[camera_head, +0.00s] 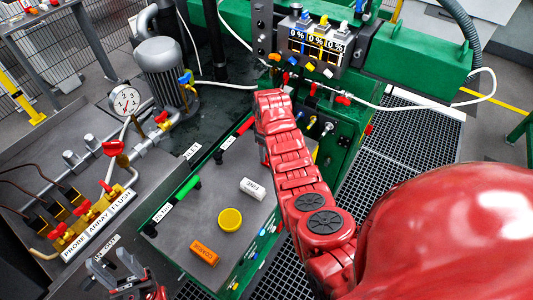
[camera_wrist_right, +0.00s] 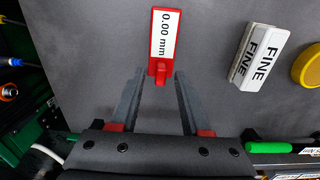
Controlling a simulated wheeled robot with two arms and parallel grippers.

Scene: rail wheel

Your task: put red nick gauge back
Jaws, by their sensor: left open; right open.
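In the right wrist view a small red gauge (camera_wrist_right: 153,47) with a white face reading "0.00 mm" lies on the grey tabletop, its red tab toward me. My right gripper (camera_wrist_right: 160,88) is open, with its fingertips on either side of that tab and visible gaps between. In the head view my right arm hides this gauge and the right gripper. A red-handled tool (camera_head: 245,126) lies along the table's far left edge; I cannot tell whether it is also a gauge. My left gripper (camera_head: 113,266) is open and empty at the lower left, off the table.
On the grey table (camera_head: 185,228) are a white FINE block (camera_head: 252,189), a yellow disc (camera_head: 230,219), an orange block (camera_head: 204,253) and a green-handled tool (camera_head: 186,188). Pipes and valves (camera_head: 85,215) stand to the left. A green machine (camera_head: 400,60) stands behind.

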